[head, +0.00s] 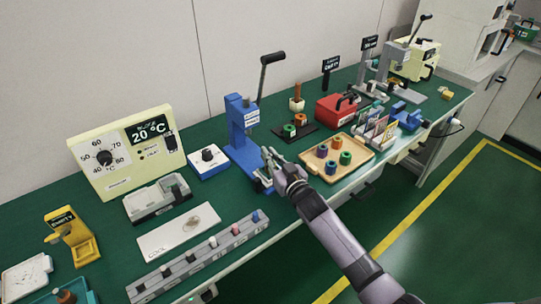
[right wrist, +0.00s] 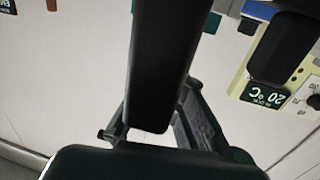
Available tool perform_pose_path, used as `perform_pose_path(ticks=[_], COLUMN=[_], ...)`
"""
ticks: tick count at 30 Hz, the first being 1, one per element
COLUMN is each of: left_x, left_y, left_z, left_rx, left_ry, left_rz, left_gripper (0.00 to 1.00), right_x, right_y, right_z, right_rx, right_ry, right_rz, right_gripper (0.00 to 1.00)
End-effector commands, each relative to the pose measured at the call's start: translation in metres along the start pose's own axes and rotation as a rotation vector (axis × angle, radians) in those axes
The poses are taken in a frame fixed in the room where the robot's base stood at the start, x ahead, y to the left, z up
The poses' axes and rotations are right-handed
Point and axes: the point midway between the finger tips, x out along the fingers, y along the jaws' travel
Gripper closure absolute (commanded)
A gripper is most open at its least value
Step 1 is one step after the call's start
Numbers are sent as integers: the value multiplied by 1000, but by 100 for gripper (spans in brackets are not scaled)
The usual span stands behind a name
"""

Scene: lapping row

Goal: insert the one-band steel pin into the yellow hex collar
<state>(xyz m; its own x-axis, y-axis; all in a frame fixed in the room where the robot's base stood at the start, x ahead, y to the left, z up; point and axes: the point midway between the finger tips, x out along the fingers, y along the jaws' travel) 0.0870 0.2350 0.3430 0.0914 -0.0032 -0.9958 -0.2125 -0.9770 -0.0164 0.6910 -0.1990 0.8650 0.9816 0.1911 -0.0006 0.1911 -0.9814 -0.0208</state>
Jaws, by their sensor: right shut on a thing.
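My right gripper (head: 268,160) is beside the base of the blue lever press (head: 242,132). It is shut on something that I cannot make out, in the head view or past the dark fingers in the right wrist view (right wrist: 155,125). A grey rail (head: 205,262) at the front of the bench holds several short pegs with different tops. Their bands are too small to tell, so I cannot pick out the one-band steel pin. I cannot make out the yellow hex collar; the press base is partly hidden by my gripper. My left gripper is not in view.
A wooden tray (head: 364,153) with several coloured collars lies right of my gripper. A red box (head: 337,108) stands behind it. The press lever (head: 263,80) rises behind my gripper. A cream dial panel (head: 120,150) and white COOL plate (head: 178,231) are to the left.

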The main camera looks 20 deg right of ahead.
Motion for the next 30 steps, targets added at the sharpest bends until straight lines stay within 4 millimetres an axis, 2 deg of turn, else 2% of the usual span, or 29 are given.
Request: perform_pose_path(ticks=[1,11,21,26,30], left_x=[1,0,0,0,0], left_y=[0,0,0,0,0], left_z=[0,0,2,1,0], left_rx=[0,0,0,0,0], left_ry=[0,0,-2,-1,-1], left_rz=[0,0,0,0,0], left_gripper=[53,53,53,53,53], right_x=[0,0,-2,-20,-50], right_y=[0,0,0,0,0], right_z=[1,0,1,3,3], right_rx=[0,0,0,0,1], right_ry=[1,0,-2,-4,-3], right_rz=[0,0,0,0,0], right_gripper=[88,66,65,65,65])
